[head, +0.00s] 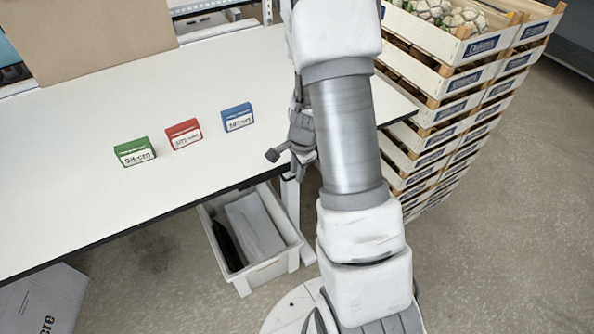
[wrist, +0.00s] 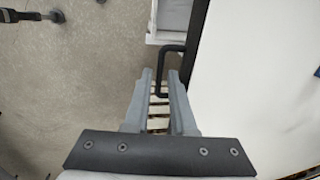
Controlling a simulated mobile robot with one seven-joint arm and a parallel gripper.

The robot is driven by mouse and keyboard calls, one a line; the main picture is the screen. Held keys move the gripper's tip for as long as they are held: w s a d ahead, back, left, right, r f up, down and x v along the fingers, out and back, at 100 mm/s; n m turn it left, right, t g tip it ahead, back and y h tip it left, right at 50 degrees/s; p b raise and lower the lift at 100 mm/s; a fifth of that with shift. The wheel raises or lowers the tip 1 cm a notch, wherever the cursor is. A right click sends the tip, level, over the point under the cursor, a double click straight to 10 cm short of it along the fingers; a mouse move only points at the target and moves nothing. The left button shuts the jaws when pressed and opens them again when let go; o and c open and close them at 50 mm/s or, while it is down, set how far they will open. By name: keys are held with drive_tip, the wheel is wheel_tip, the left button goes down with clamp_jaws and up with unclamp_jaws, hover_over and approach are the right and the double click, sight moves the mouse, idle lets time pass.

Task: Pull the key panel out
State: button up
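In the wrist view, my gripper (wrist: 161,72) has its two grey fingers apart. A black bent handle (wrist: 161,62) stands out from the dark edge beside the white tabletop and runs between the fingers. A gap seems to show on each side of the bar, so the fingers are around it without a clear grip. The key panel itself cannot be made out; I cannot tell whether this handle belongs to it. In the head view my arm covers the handle area, and only grey parts near my gripper show at the table edge.
The white table (head: 60,190) holds a green box (head: 134,151), a red box (head: 184,133) and a blue box (head: 237,117). A white bin (head: 290,257) stands on the floor below the table edge. Stacked wooden crates (head: 440,110) stand close behind my arm on the right.

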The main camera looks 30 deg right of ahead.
clamp_jaws()
idle(1.4)
